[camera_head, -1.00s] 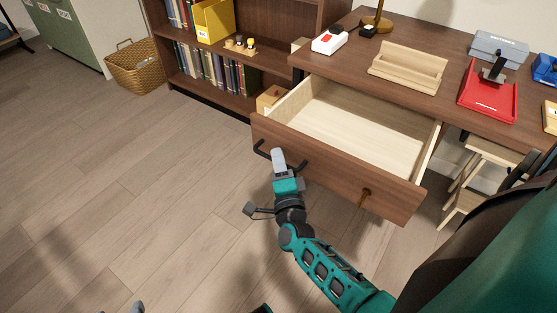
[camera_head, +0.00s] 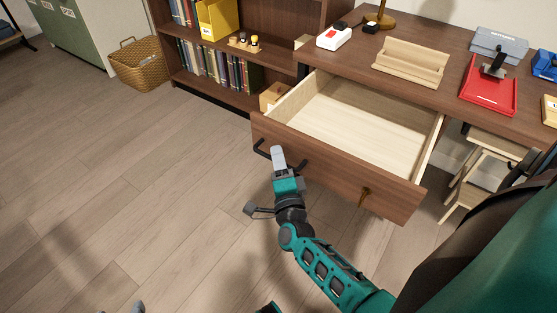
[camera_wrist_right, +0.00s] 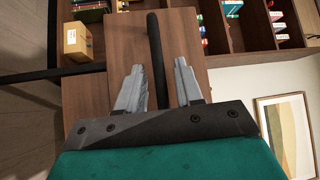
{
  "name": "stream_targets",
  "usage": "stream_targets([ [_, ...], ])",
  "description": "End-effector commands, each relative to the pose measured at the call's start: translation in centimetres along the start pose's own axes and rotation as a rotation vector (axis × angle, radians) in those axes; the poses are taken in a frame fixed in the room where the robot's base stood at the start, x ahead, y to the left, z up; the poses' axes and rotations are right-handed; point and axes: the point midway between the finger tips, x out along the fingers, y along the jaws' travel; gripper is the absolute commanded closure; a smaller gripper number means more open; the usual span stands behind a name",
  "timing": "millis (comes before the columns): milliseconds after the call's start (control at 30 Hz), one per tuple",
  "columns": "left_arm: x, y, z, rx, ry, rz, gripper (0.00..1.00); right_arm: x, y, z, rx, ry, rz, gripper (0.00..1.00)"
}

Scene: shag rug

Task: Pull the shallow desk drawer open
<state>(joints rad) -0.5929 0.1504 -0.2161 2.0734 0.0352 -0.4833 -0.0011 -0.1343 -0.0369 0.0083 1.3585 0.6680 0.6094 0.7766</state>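The desk drawer (camera_head: 335,170) is pulled well out of the desk, its pale empty inside showing. Its brown front carries a black bar handle (camera_head: 298,168) at the left and a small brass piece (camera_head: 365,195) at the right. My right gripper (camera_head: 279,155) is at the bar handle. In the right wrist view the bar (camera_wrist_right: 156,50) runs between the two grey fingers (camera_wrist_right: 158,80), with finger contact hard to see; the drawer moves with the gripper. Of my left gripper (camera_head: 137,307) only grey tips show at the bottom edge.
The desk top (camera_head: 440,95) holds a wooden tray (camera_head: 410,64), a red tray (camera_head: 488,88) and a white box with a red top (camera_head: 333,36). A bookshelf (camera_head: 275,50) and a wicker basket (camera_head: 140,65) stand behind. A wooden stool (camera_head: 470,190) is right of the drawer. The floor at left is clear.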

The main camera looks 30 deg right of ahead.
Motion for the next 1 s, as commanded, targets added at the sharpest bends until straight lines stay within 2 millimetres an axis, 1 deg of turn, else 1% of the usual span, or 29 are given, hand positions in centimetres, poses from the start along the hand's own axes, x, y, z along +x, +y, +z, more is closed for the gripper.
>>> stream_targets([
  [167,0.0,0.0,0.0,0.0,0.0,0.0,0.36,0.0,0.0,0.0,0.0,0.0,-0.001,0.65],
  [267,-0.1,0.0,-0.1,0.0,0.0,0.0,0.36,-0.4,0.0,0.0,0.0,-0.001,0.0,0.65],
  [367,-0.2,0.0,-0.3,0.0,0.001,0.0,0.36,-1.7,-0.1,0.0,0.0,-0.001,0.002,0.65],
  [600,-0.4,0.0,-0.7,0.0,0.002,-0.002,0.36,-5.7,0.0,0.0,0.0,-0.001,0.003,0.65],
  [700,-0.5,0.0,-0.8,0.0,0.002,-0.002,0.36,-6.8,0.0,0.0,-0.001,-0.001,0.002,0.65],
  [833,-0.5,-0.1,-0.8,0.0,0.002,-0.002,0.36,-7.5,-0.1,0.0,0.0,0.0,-0.001,0.65],
  [1000,-0.5,-0.1,-0.7,0.001,0.002,-0.002,0.36,-7.5,0.0,0.0,0.0,0.0,-0.001,0.65],
])
